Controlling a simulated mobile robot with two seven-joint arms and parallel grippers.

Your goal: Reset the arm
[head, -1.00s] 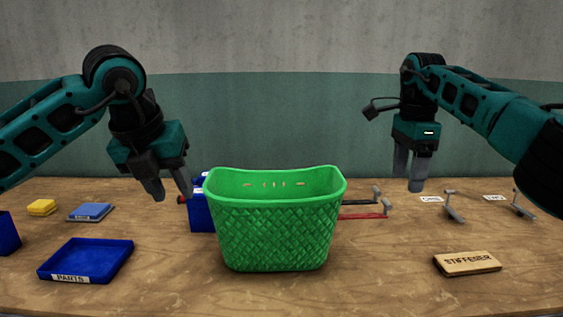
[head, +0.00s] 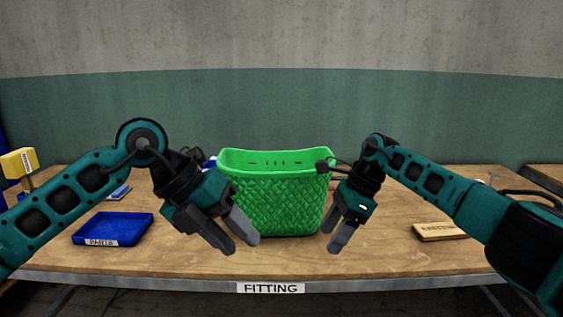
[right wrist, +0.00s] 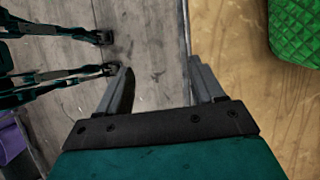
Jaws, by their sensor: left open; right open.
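My left gripper (head: 243,238) is open and empty in the head view, in front of the left part of the green basket (head: 280,205) and pointing down to the right. My right gripper (head: 335,236) is near the basket's right front side, pointing down, with no object in it. In the right wrist view its two fingers (right wrist: 160,88) are apart with nothing between them, over the floor beside the table edge. The basket also shows at the top right of that view (right wrist: 296,30). My left arm partly hides the table's left side.
A blue PARTS tray (head: 113,229) lies at the left of the wooden table (head: 385,258). A wooden block (head: 440,232) lies at the right. A yellow item (head: 18,163) shows at the far left. The front edge carries a FITTING label (head: 270,288).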

